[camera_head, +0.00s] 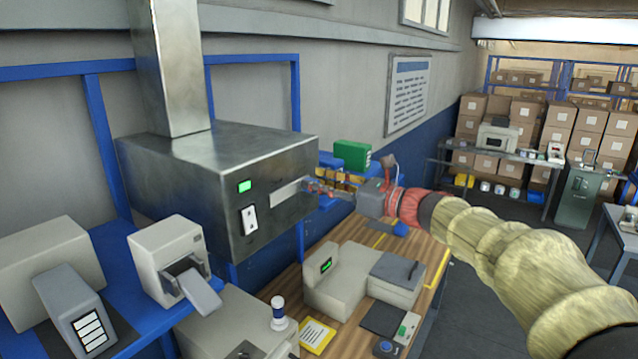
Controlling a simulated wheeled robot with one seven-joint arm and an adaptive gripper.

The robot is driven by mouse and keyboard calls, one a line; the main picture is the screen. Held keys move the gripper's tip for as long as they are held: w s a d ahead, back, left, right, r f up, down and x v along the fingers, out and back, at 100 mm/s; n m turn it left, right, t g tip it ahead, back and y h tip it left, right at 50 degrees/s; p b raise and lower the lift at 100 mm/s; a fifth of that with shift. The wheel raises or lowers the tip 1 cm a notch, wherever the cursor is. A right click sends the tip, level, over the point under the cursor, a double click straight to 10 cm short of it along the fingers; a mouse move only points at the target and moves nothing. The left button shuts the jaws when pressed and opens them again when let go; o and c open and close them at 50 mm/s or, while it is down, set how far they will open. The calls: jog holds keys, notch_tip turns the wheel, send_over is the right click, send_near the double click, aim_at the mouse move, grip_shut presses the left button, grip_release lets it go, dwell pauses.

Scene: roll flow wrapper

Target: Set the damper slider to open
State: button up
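The metal hood box (175,175) hangs on the wall at left with a square duct above it. Its front face carries a pale horizontal plate (287,192), which looks like the damper slider's track. The slider's knob and setting cannot be made out; the fingers cover the plate's right end. My gripper (312,186) reaches in from the right, its fingertips at or very near that right end. Contact and finger opening are too small to tell.
The hood front also has a green light (245,186) and a white switch (250,219). Below are a wooden bench (342,232) with a grey machine (345,285) and a blue shelf (135,339) with a printer (165,250). A green box (351,154) sits behind my gripper.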

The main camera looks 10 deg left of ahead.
jog(key=shift+o, duration=0.2)
jog(key=shift+s, duration=0.1)
jog(key=v, duration=1.2)
jog(key=shift+a, duration=0.1)
